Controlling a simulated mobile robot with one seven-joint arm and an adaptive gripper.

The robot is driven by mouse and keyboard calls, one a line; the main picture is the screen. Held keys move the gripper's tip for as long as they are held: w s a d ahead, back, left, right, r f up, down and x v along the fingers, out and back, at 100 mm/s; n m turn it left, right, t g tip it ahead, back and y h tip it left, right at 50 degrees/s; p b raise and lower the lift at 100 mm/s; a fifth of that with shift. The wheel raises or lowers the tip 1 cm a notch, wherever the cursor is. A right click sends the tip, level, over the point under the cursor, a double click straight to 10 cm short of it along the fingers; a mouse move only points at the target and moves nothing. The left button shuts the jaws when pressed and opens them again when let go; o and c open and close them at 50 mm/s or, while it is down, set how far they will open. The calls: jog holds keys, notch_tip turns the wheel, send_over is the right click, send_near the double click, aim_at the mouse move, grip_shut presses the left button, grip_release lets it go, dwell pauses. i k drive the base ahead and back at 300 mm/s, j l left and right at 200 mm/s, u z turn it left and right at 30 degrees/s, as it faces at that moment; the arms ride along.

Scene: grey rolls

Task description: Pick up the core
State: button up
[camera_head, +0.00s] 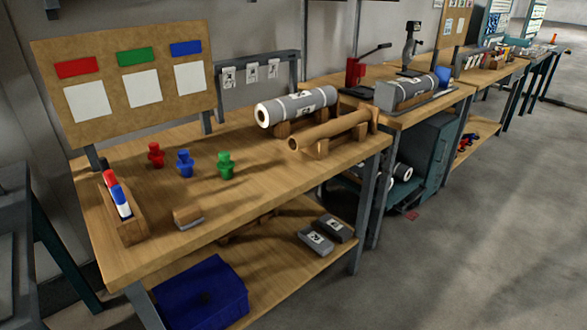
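A brown cardboard tube (332,130), which looks like the core, lies on a wooden cradle (323,150) near the right end of the nearest workbench. Its open end faces left toward the camera. My gripper is not in view, so whether it is open or shut does not show.
A grey roll (290,107) lies just behind the tube. Red (155,155), blue (185,164) and green (226,166) knob-shaped pieces, a marker holder (123,215) and a small block (187,215) stand farther left. The bench's front middle is clear. Open floor (450,240) lies right.

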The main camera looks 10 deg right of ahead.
aim_at(299, 141)
jog(key=i+l+u, duration=0.35)
jog(key=i+l, duration=0.15)
jog(key=i+l+u, duration=0.15)
jog(key=l, duration=0.3)
jog(key=i+l+u, duration=0.35)
jog(key=i+l, duration=0.15)
jog(key=l, duration=0.25)
